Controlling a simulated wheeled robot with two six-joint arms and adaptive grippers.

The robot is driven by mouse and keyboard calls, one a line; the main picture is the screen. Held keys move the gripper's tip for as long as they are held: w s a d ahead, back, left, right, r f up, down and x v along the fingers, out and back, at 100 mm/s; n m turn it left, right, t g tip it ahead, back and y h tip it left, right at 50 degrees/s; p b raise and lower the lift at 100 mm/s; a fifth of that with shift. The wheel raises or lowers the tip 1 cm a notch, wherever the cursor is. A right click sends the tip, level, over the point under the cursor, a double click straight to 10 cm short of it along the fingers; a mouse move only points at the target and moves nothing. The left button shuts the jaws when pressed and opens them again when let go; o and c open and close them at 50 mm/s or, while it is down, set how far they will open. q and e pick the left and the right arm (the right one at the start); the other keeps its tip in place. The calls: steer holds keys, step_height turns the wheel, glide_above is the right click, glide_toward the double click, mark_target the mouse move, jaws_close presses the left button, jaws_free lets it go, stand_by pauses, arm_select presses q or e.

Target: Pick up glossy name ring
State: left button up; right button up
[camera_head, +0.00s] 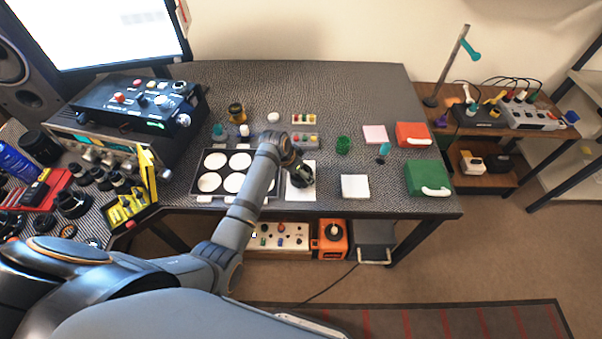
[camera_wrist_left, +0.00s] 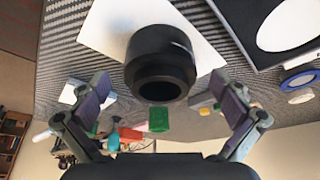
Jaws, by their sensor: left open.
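A black lens barrel (camera_wrist_left: 161,62) stands on a white sheet (camera_wrist_left: 101,32) in the left wrist view, its dark round opening toward the camera. A glossy band circles its end; I cannot tell whether this is the name ring. My left gripper (camera_wrist_left: 161,98) is open, with one padded finger on each side of the barrel's end and clear gaps between. In the head view my left gripper (camera_head: 301,173) is over the white sheet (camera_head: 293,192) and hides most of the lens. My right gripper is not in view.
A dark tray with white round pads (camera_head: 225,174) lies left of the sheet. A small control box (camera_head: 304,138) stands behind it.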

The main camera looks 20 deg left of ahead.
arm_select(q)
steer(key=shift+x, duration=1.05)
steer(key=shift+r, duration=0.1)
steer(key=c, duration=1.2)
steer(key=shift+w+r, duration=0.1)
steer(key=shift+r, duration=0.45)
steer(key=shift+r+b, duration=0.35)
steer(key=shift+r, duration=0.5)
steer(key=s+r, duration=1)
steer(key=s, duration=0.4)
steer(key=shift+d+r, duration=0.15)
steer(key=shift+d, duration=0.05)
